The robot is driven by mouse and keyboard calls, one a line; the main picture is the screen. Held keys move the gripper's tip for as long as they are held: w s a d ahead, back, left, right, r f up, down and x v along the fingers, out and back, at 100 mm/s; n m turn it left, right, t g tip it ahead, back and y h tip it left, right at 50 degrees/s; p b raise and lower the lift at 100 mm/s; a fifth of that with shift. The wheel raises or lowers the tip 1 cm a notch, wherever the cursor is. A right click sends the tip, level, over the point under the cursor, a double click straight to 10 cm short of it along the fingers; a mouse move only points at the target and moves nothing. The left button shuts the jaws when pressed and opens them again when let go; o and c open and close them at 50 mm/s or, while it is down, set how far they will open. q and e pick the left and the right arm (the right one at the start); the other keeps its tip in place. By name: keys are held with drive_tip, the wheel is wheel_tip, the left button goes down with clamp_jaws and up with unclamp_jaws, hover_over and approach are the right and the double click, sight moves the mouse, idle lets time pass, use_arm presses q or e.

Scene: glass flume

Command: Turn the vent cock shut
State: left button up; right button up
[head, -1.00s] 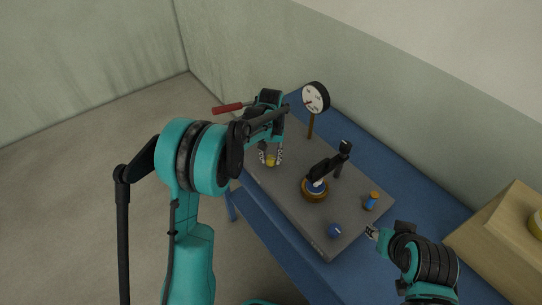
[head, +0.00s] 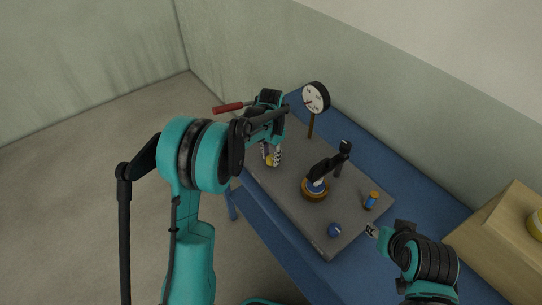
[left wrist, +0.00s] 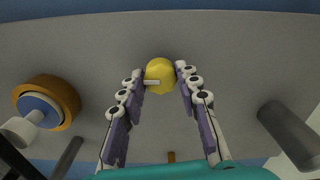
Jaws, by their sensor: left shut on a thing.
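A small yellow knob with a short pale lever, seemingly the vent cock (left wrist: 160,72), stands on the grey board (head: 290,200). In the head view it is partly covered by my left gripper (head: 271,157). In the left wrist view, the fingers of my left gripper (left wrist: 161,84) are on both sides of the knob, shut on it, with the pale lever by the left fingertip. My right gripper (head: 372,231) is at the board's near right edge, away from the knob. Its fingers are too small to judge.
A dial gauge (head: 316,97) stands behind on a post. A round orange-and-blue fitting (head: 315,193) with a black handle is mid-board. A blue knob (head: 334,230) and an orange-capped blue piece (head: 371,200) are to the right. A red handle (head: 228,107) sticks out left.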

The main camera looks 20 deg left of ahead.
sight(271, 158)
use_arm(q)
drive_tip(key=shift+o, duration=0.2)
drive_tip(key=o, duration=1.1)
wheel_tip(271, 158, up, 12)
idle(0.3)
